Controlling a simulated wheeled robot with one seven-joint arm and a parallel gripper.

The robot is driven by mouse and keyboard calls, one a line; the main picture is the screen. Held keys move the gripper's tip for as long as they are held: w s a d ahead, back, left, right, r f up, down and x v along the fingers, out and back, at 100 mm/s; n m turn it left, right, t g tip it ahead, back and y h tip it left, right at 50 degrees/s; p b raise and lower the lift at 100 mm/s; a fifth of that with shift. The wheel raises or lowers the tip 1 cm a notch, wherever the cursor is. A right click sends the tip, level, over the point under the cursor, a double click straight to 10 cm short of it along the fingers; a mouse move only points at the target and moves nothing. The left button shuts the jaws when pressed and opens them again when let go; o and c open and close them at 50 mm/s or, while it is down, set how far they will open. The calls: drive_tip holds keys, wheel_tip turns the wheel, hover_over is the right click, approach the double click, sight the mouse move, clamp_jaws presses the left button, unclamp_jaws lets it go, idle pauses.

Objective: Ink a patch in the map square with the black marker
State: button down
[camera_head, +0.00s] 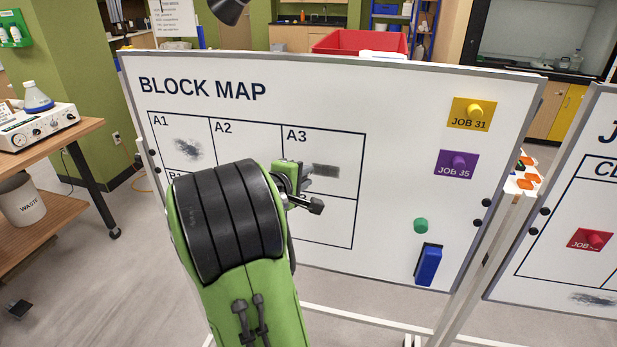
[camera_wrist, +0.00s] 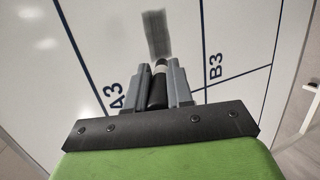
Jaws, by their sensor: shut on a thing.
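The black marker (camera_wrist: 157,93) is between the fingers of my gripper (camera_wrist: 160,74), which is shut on it, tip toward the board. The BLOCK MAP whiteboard (camera_head: 400,100) carries a grid of squares. In square A3 (camera_head: 340,145) there is a grey inked patch (camera_head: 326,171), which also shows in the wrist view (camera_wrist: 157,35) just beyond the marker's tip. I cannot tell whether the tip touches the board. In the head view my gripper (camera_head: 303,178) is in front of A3's lower part, and my arm hides much of the lower squares.
A dark smudge (camera_head: 188,150) is in square A1. Yellow JOB 31 (camera_head: 470,113) and purple JOB 35 (camera_head: 457,164) tags, a green round piece (camera_head: 421,225) and a blue block (camera_head: 428,265) are at the board's right. A second board (camera_head: 575,190) stands beside it.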

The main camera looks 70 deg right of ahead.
drive_tip(key=shift+s+a+b, duration=0.15)
drive_tip(key=shift+a+b, duration=0.15)
drive_tip(key=shift+a, duration=0.7)
drive_tip(key=shift+s+a+b, duration=0.2)
drive_tip(key=shift+a+b, duration=0.15)
drive_tip(key=shift+a, duration=0.6)
drive_tip(key=shift+s+a+b, duration=0.15)
drive_tip(key=shift+a+b, duration=0.15)
drive_tip(key=shift+a, duration=0.7)
drive_tip(key=shift+a, duration=0.1)
drive_tip(key=a, duration=0.2)
drive_tip(key=shift+s+a+b, duration=0.25)
drive_tip(key=shift+a+b, duration=0.05)
drive_tip(key=shift+a, duration=0.1)
